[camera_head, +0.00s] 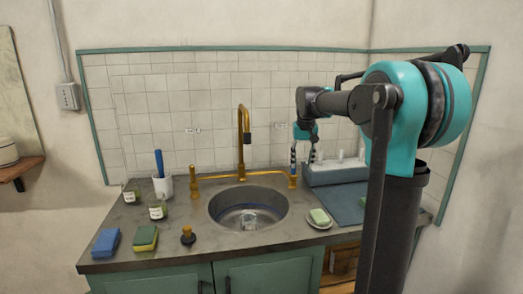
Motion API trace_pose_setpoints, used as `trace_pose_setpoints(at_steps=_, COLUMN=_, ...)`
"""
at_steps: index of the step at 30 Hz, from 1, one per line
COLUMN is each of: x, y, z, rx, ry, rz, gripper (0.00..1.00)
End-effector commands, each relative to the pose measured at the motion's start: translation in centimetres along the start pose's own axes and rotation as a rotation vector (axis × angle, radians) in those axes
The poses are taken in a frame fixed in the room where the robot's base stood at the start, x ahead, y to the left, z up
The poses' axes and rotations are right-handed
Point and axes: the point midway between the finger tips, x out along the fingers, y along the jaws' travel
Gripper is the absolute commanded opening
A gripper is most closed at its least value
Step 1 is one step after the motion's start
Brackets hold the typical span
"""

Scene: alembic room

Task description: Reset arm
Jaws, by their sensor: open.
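My arm (415,110) rises at the right of the head view, teal and dark grey, and bends left over the counter. My gripper (303,160) hangs from its far end, fingers pointing down, near the right end of the sink tap fittings. Its two striped fingers stand apart with nothing between them. In the picture it overlaps the left edge of the grey dish rack; I cannot tell whether they touch.
The counter (165,247) holds a round sink (225,212), a brass tap (243,135), a grey rack (335,173), soap on a dish (319,217), a blue sponge (106,242), a green-yellow sponge (145,237), a stopper (188,236), jars (157,209) and a white cup (163,187).

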Motion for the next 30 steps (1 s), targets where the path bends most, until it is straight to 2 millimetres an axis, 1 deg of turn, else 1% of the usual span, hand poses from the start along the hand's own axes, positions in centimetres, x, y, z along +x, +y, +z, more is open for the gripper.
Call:
trace_pose_setpoints(at_steps=5, x=1.5, y=0.5, z=2.4, rx=0.001, ry=0.016, rz=-0.001, gripper=0.42)
trace_pose_setpoints(at_steps=8, x=2.7, y=0.9, z=4.3, rx=0.001, ry=0.027, rz=-0.002, gripper=0.42)
trace_pose_setpoints(at_steps=11, x=4.1, y=1.2, z=6.7, rx=0.001, ry=0.042, rz=-0.003, gripper=0.42)
trace_pose_setpoints(at_steps=14, x=5.9, y=1.7, z=9.8, rx=0.001, ry=0.059, rz=-0.004, gripper=0.42)
trace_pose_setpoints(at_steps=17, x=8.3, y=2.3, z=14.2, rx=0.003, ry=0.083, rz=-0.005, gripper=0.42)
trace_pose_setpoints(at_steps=18, x=9.5, y=2.5, z=16.4, rx=0.003, ry=0.094, rz=-0.005, gripper=0.42)
trace_pose_setpoints(at_steps=20, x=11.4, y=2.9, z=20.0, rx=0.003, ry=0.113, rz=-0.005, gripper=0.42)
trace_pose_setpoints(at_steps=21, x=12.6, y=3.1, z=22.4, rx=0.003, ry=0.124, rz=-0.005, gripper=0.42)
trace_pose_setpoints(at_steps=23, x=14.3, y=3.3, z=25.7, rx=0.003, ry=0.142, rz=-0.005, gripper=0.42)
trace_pose_setpoints(at_steps=24, x=15.2, y=3.4, z=27.6, rx=0.003, ry=0.151, rz=-0.005, gripper=0.42)
trace_pose_setpoints(at_steps=27, x=17.1, y=3.6, z=31.5, rx=0.004, ry=0.171, rz=-0.005, gripper=0.42)
trace_pose_setpoints(at_steps=30, x=18.2, y=3.8, z=34.0, rx=0.004, ry=0.182, rz=-0.004, gripper=0.42)
